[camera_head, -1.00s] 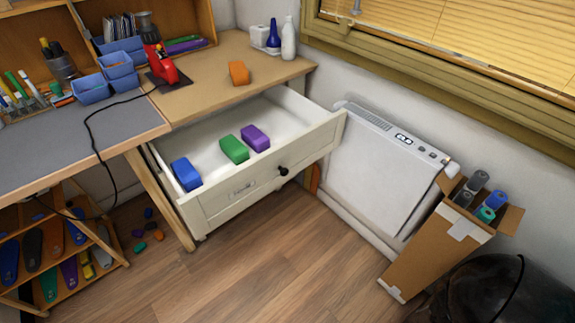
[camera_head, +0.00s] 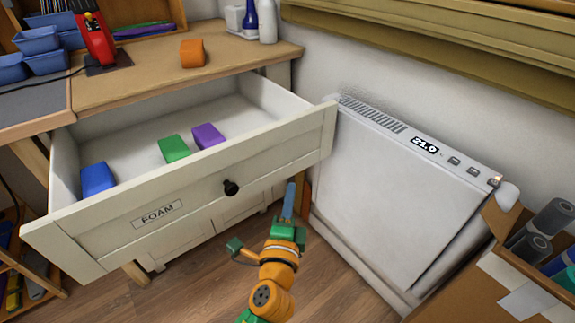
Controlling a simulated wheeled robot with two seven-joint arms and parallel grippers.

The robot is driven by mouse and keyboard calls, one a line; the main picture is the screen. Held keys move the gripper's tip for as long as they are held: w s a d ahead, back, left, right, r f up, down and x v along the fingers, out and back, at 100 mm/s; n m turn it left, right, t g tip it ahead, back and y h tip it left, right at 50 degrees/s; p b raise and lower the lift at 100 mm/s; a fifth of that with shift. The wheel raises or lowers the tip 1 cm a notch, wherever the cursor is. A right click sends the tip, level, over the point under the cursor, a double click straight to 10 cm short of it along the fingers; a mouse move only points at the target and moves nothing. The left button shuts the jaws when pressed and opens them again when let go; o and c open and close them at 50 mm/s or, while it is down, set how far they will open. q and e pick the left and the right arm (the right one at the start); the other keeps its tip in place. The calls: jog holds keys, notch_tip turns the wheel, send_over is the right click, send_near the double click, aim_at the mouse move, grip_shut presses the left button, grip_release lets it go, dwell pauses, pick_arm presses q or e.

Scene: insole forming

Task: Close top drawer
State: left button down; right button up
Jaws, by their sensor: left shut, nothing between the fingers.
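The white top drawer (camera_head: 190,195) is pulled out from under the wooden desk. Its front has a FOAM label and a dark round knob (camera_head: 231,188). Inside lie a blue block (camera_head: 97,179), a green block (camera_head: 174,148) and a purple block (camera_head: 208,135). My left gripper (camera_head: 288,203), on an orange and green arm, is shut and empty. In the picture it is below and right of the knob, apart from it and close to the drawer front's lower right part. My right gripper is out of view.
An orange block (camera_head: 193,53), a red tool (camera_head: 93,38) and bottles (camera_head: 267,20) stand on the desk (camera_head: 135,82). A white heater (camera_head: 395,190) is close beside the drawer's right end. A cardboard box (camera_head: 500,275) with rolls is at lower right. Wooden floor shows below.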

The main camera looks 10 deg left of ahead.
pick_arm(q)
send_near(286, 154)
jog(key=w+d, duration=0.3)
jog(key=w+a, duration=0.2)
jog(key=shift+w+a, duration=0.2)
jog(key=shift+a, duration=0.2)
jog(key=shift+w+a, duration=0.25)
jog(key=shift+a, duration=0.05)
jog(key=shift+w+a, duration=0.1)
jog(key=shift+a, duration=0.05)
